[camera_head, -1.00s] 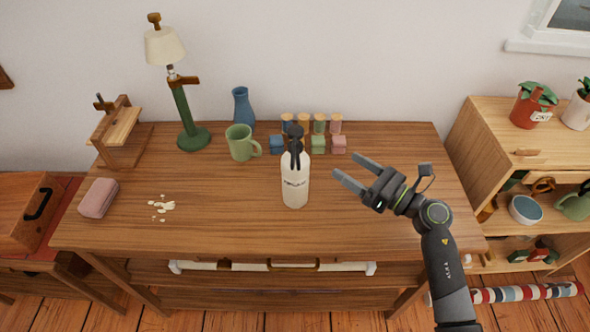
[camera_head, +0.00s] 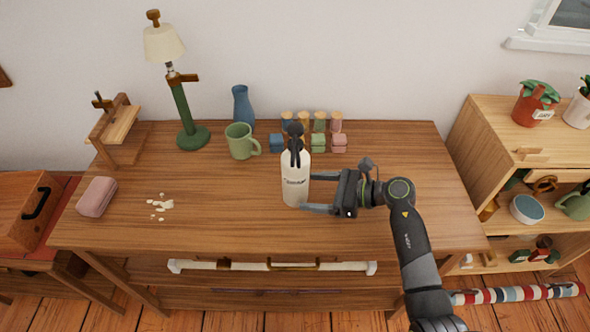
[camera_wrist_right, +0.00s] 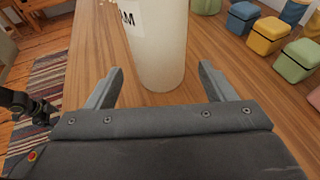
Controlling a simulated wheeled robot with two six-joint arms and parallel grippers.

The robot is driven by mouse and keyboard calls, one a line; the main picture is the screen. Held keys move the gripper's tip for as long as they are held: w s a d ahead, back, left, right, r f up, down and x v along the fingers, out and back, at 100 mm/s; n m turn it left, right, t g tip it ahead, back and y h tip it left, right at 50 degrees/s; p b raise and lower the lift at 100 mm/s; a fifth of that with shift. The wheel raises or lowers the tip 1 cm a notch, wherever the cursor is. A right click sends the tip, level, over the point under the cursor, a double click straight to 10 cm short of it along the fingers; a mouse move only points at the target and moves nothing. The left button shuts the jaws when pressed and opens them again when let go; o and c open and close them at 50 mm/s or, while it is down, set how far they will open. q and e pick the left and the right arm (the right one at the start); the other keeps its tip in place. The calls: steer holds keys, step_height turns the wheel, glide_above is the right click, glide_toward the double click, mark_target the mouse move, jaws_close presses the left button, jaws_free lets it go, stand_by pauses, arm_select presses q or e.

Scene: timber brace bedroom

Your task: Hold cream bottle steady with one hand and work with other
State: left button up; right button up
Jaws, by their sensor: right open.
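In the right wrist view the fingers (camera_wrist_right: 160,80) are spread on either side of the bottle's lower part, with visible gaps. My left gripper is not in the head view.
A green mug (camera_head: 240,141), blue vase (camera_head: 243,107) and small colored boxes with jars (camera_head: 318,142) stand behind the bottle. A lamp (camera_head: 186,110), pink block (camera_head: 97,197) and cream fragments (camera_head: 160,205) are on the left. The table's front right is clear.

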mark_target(300, 190)
steer(key=b+x, duration=0.1)
steer(key=x, duration=0.2)
steer(key=shift+w+a+f+b, duration=0.1)
steer(key=shift+a+f+b, duration=0.05)
steer(key=shift+b, duration=0.2)
steer(key=shift+w+a, duration=0.15)
steer(key=shift+a, duration=0.4)
